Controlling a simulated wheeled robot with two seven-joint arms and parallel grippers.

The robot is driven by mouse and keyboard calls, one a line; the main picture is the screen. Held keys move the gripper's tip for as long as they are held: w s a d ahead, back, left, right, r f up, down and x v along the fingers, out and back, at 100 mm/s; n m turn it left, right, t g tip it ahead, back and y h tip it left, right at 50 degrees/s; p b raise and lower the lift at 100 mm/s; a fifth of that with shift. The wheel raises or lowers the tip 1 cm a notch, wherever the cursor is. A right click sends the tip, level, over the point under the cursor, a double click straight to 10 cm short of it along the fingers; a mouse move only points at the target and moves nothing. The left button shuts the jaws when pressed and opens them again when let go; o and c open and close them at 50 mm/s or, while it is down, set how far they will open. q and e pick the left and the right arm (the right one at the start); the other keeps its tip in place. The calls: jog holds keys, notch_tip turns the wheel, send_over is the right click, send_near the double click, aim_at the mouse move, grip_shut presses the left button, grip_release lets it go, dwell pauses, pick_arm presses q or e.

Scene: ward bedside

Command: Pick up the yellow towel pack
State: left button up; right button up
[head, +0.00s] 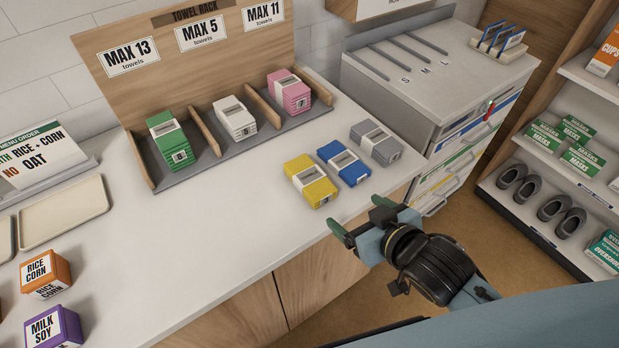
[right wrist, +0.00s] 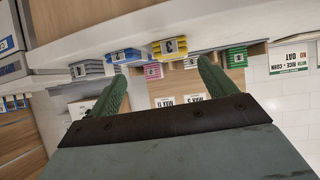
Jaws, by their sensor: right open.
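The yellow towel pack (head: 308,187) with a white band lies on the white counter, left of a blue towel pack (head: 343,163) and a grey towel pack (head: 376,143). My right gripper (head: 361,218) is open and empty by the counter's front edge, in front of and to the right of the yellow pack, apart from it. In the right wrist view, which is upside down, the yellow pack (right wrist: 170,47) shows beyond and between the two green fingers (right wrist: 162,70). My left gripper is not in view.
A wooden towel rack (head: 180,172) behind holds green (head: 172,142), white (head: 235,120) and pink (head: 289,92) packs. Food boxes (head: 46,273) and a tray (head: 62,213) are at the left. A drawer cabinet (head: 440,75) stands at the right. The counter left of the yellow pack is clear.

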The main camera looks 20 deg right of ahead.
aim_at(315, 183)
jog(key=shift+n+t+y, duration=0.3)
jog(key=shift+t+y, duration=0.4)
jog(key=shift+y, duration=0.1)
jog(key=w+a, duration=0.1)
jog(key=w, duration=0.1)
jog(key=w+a+f, duration=0.1)
jog(key=w, duration=0.2)
jog(key=w+a, duration=0.1)
jog(key=w, duration=0.2)
jog(key=shift+a+f+b, duration=0.2)
jog(key=shift+a+b, duration=0.1)
jog(key=shift+a, duration=0.1)
jog(key=shift+f+b+x, duration=0.15)
jog(key=shift+f+x, duration=0.05)
jog(key=shift+x, duration=1.2)
jog(key=shift+f+b+x, duration=0.15)
jog(key=shift+f+x, duration=0.1)
jog(key=shift+x, duration=1.1)
jog(key=shift+s+d, duration=0.15)
jog(key=shift+s, duration=0.05)
jog(key=shift+r, duration=0.1)
jog(key=c, duration=1.1)
